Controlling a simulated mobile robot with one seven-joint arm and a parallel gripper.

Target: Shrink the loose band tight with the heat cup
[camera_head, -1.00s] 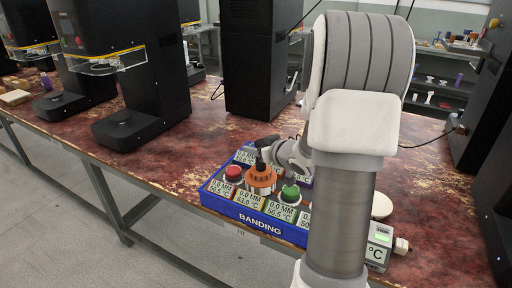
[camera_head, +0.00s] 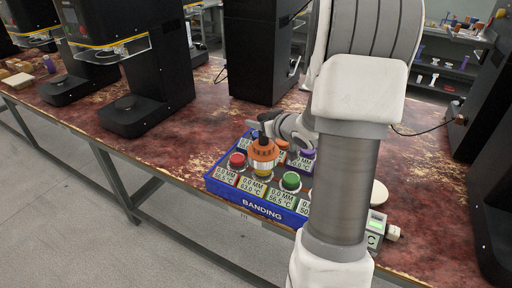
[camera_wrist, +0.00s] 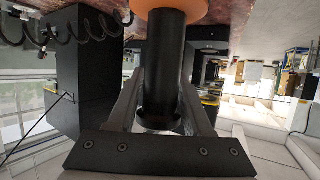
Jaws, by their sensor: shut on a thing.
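The heat cup (camera_head: 263,151) is orange with a black handle. My gripper (camera_head: 275,129) is shut on that handle; in the wrist view the fingers flank the black handle (camera_wrist: 164,65), and the orange cup (camera_wrist: 170,10) shows at the top edge. The cup is roughly upright over the yellow-topped jar (camera_head: 263,174) in the blue banding tray (camera_head: 228,190). The yellow top shows just under the cup's pale lower rim; whether they touch is unclear. I cannot make out a band or how tight it is.
A red-topped jar (camera_head: 237,160) and a green-topped jar (camera_head: 291,181) stand on either side, close by. A purple-topped jar (camera_head: 300,158) is behind. A small display box (camera_head: 376,229) and a pale disc (camera_head: 379,193) are at right. Black machines (camera_head: 143,65) stand farther back; the table (camera_head: 180,140) left of the tray is clear.

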